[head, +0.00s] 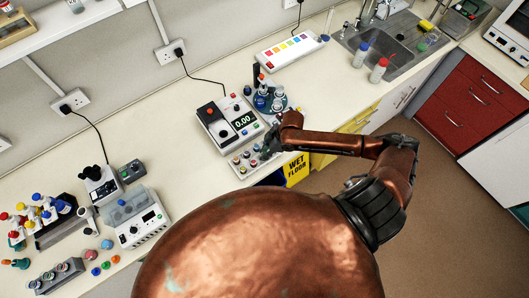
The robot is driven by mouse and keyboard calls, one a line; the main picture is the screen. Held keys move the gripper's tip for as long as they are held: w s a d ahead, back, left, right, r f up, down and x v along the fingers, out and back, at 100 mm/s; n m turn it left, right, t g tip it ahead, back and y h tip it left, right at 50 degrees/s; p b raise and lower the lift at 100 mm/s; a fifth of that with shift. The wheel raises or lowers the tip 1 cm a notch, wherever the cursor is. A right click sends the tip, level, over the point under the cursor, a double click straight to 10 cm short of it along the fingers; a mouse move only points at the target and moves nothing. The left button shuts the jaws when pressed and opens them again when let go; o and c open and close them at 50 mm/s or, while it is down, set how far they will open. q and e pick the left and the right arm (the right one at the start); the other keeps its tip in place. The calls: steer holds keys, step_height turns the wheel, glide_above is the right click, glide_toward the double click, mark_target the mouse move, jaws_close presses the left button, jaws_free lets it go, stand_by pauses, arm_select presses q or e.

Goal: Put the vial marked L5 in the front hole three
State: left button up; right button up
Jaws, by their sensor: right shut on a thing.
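My right gripper (268,147) reaches in from the right over the bench. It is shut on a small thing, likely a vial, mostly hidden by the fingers. A small light rack (238,172) with several coloured vial tops or holes lies just left of and below the gripper, near the bench's front edge. The gripper is close to the rack's right end; I cannot tell whether they touch. No L5 mark or hole number is readable at this size. My left gripper is not in view.
A white instrument reading 0.00 (244,121) stands right behind the rack. A blue round carousel (279,107) with bottles is behind the gripper. More devices and a vial rack (62,277) stand at the left. Bare bench lies between them (185,150).

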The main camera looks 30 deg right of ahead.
steer(key=o, duration=0.9)
steer(key=shift+o, duration=0.2)
steer(key=shift+r, duration=0.25)
steer(key=b+v, duration=0.1)
steer(key=v, duration=1.1)
